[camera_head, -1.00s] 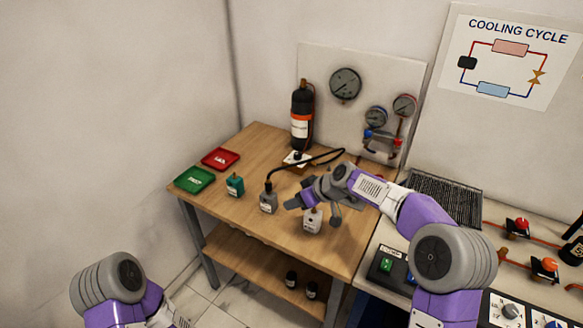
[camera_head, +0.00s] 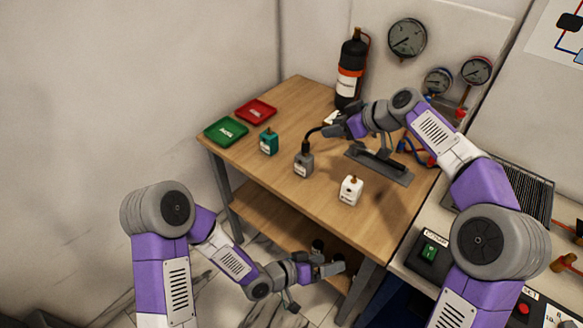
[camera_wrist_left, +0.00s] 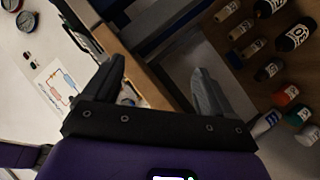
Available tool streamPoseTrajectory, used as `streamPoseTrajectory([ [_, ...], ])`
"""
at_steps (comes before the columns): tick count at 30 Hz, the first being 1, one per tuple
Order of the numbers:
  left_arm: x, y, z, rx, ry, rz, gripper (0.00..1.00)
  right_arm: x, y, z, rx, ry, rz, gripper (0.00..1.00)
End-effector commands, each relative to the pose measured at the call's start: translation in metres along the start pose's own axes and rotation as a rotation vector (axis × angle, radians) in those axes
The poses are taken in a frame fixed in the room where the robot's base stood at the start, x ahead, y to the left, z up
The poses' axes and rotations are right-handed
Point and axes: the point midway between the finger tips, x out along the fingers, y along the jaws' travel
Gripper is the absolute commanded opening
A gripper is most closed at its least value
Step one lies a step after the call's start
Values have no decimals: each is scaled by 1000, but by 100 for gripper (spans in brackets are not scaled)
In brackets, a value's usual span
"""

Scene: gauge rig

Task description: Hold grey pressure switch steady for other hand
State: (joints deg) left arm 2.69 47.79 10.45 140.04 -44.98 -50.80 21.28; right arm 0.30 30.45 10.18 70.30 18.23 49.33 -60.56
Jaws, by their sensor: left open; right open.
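The grey pressure switch (camera_head: 304,164) stands upright on the wooden table, with a black hose on its top. A teal switch (camera_head: 268,142) stands to its left and a white switch (camera_head: 351,191) to its right. My right gripper (camera_head: 334,127) is open, above and right of the grey switch near the hose; its fingertips are small, and I cannot tell whether they touch the hose. My left gripper (camera_head: 322,270) is open, low in front of the table near the lower shelf, apart from the switch. Its empty jaws show in the left wrist view (camera_wrist_left: 155,84), where no grey switch is visible.
A green tray (camera_head: 226,131) and a red tray (camera_head: 256,111) lie at the table's left. Dark bottles (camera_head: 318,246) stand on the lower shelf. A bench with controls (camera_head: 428,252) is at right.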

Motion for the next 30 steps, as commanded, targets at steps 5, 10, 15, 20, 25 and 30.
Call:
streamPoseTrajectory([
  [5, 4, 89, -35, 138, 86, 323, 85, 0, 0, 0, 0, 0, 0, 43],
  [10, 12, 104, -89, 368, 143, 377, 85, 0, 0, 0, 1, 0, 0, 43],
  [15, 21, 39, -145, 500, 167, 120, 85, 0, 0, 0, 1, 0, 0, 43],
  [20, 9, -26, -200, 571, 173, -142, 85, 0, 0, 0, 1, 0, 0, 43],
  [25, -15, -75, -243, 598, 165, -346, 85, 0, 0, 0, 1, 0, 0, 43],
  [30, -30, -97, -262, 601, 157, -441, 85, 0, 0, 0, 1, 0, 0, 43],
])
